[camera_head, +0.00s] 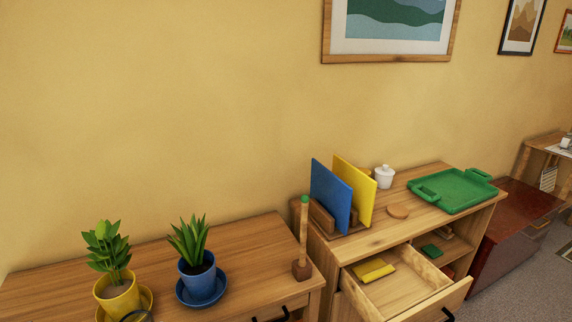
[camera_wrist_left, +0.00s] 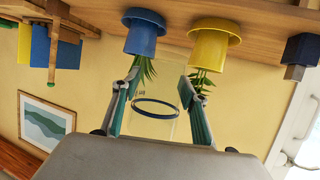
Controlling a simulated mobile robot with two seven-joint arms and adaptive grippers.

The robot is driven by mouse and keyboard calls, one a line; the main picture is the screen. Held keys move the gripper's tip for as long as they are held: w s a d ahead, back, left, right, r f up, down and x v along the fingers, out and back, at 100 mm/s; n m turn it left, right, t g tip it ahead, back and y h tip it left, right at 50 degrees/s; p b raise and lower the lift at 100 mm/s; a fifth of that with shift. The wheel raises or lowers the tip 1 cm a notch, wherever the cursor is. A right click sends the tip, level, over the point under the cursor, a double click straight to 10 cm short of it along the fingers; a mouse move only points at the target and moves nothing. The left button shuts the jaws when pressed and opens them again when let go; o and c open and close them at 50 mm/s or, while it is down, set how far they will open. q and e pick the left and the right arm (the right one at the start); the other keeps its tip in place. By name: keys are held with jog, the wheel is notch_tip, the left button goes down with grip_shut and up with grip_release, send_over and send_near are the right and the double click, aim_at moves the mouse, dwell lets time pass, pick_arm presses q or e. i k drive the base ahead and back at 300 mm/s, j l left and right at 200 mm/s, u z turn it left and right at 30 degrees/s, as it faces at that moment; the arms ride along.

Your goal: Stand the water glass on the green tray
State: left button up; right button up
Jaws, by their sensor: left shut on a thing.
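The water glass is clear with a dark blue rim (camera_wrist_left: 155,116). In the left wrist view, which is upside down, it sits between the fingers of my left gripper (camera_wrist_left: 160,82), shut on it. In the head view only a bit of the dark rim (camera_head: 137,314) shows at the bottom edge, in front of the yellow pot; my left gripper is not visible there. The green tray (camera_head: 455,187) lies empty on the right-hand cabinet top. My right gripper is in neither view.
A yellow pot (camera_head: 119,298) and a blue pot (camera_head: 203,280) with plants stand on the left cabinet. A wooden post (camera_head: 303,240), blue board (camera_head: 331,196), yellow board (camera_head: 354,190), white jar (camera_head: 384,177) and coaster (camera_head: 398,211) stand or lie between them and the tray. A drawer (camera_head: 400,292) is open.

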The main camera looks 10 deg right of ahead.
aim_at(444, 192)
jog(key=i+l+u, duration=0.1)
jog(key=l, duration=0.9)
jog(key=i+l+u, duration=0.1)
jog(key=i+l, duration=0.15)
jog(key=l, duration=0.8)
jog(key=i+l+u, duration=0.15)
jog(key=l, duration=0.9)
jog(key=l+u, duration=0.1)
jog(key=l, duration=0.95)
jog(key=i+l, duration=0.15)
jog(key=l, duration=0.2)
jog(key=i+l, duration=0.15)
jog(key=l, duration=0.2)
jog(key=i+l+u, duration=0.1)
jog(key=l, duration=0.25)
jog(key=i+l, duration=0.15)
jog(key=l, duration=0.25)
